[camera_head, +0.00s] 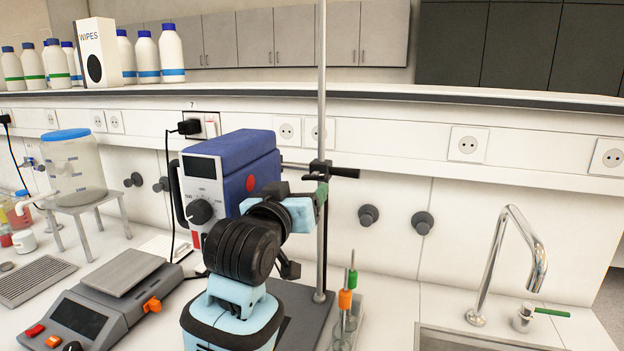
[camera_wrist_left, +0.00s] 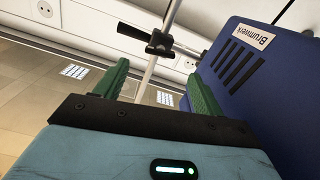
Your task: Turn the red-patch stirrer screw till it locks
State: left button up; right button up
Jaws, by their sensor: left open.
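The blue stirrer (camera_head: 240,165) has a round red patch (camera_head: 250,184) on its side and hangs by a bar from the upright rod (camera_head: 322,80). A dark clamp (camera_head: 320,168) with a black screw handle (camera_head: 345,173) joins bar and rod. In the left wrist view the clamp (camera_wrist_left: 160,43) and handle (camera_wrist_left: 134,31) lie beyond the fingertips. My left gripper (camera_head: 321,192), light blue with green fingers, is just below the clamp in the head view. In the wrist view its fingers (camera_wrist_left: 160,82) are apart and the rod shows between them. My right gripper is not seen.
A balance (camera_head: 100,305) stands front left and a clear vessel (camera_head: 75,165) on a stand behind it. Glassware with orange and green tops (camera_head: 346,298) stands right of the rod. A tap (camera_head: 500,260) and sink are at the right. Bottles (camera_head: 172,52) line the upper shelf.

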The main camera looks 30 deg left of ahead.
aim_at(312, 179)
pick_arm(q)
jog(key=x, duration=0.7)
jog(key=shift+w+a, duration=0.1)
jog(key=shift+w, duration=0.1)
jog(key=c, duration=1)
jog(key=shift+m, duration=0.9)
jog(key=o, duration=1)
